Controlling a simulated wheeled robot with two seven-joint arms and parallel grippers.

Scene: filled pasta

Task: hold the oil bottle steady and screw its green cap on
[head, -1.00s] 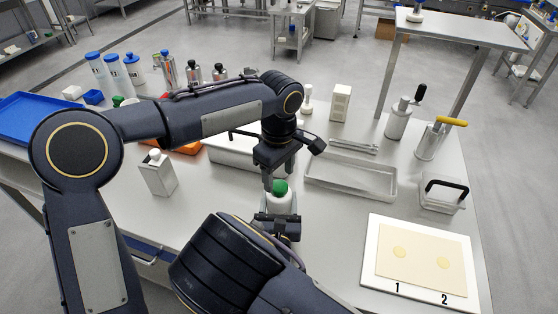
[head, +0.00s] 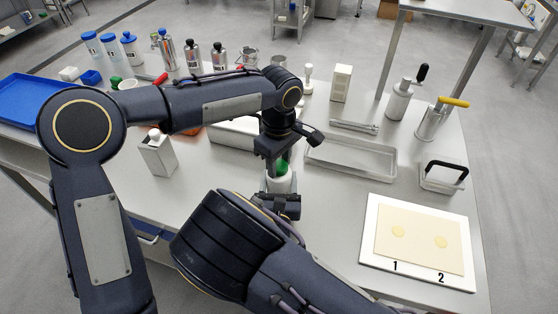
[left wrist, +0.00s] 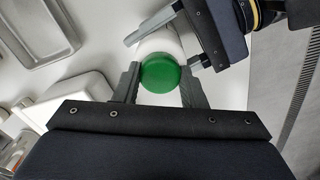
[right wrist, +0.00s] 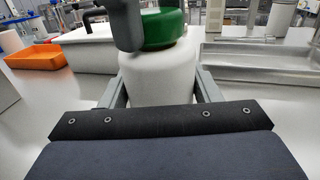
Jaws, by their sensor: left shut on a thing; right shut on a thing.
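The oil bottle (right wrist: 157,82) is white and stands upright, with the green cap (right wrist: 162,28) at its top in the right wrist view. In the head view the cap (head: 281,168) and bottle (head: 279,184) are partly hidden by my arms. My left gripper (left wrist: 160,82) points down from above and is shut on the green cap, one finger on each side. My right gripper (right wrist: 158,92) is shut around the bottle's body, below the cap. Whether the cap's thread is engaged cannot be seen.
A metal tray (head: 312,158) lies behind and right of the bottle. A white board (head: 370,256) with a pasta sheet lies at front right. A white square bottle (head: 158,158) stands left, a blue tray (head: 28,112) farther left. Several bottles stand at the back.

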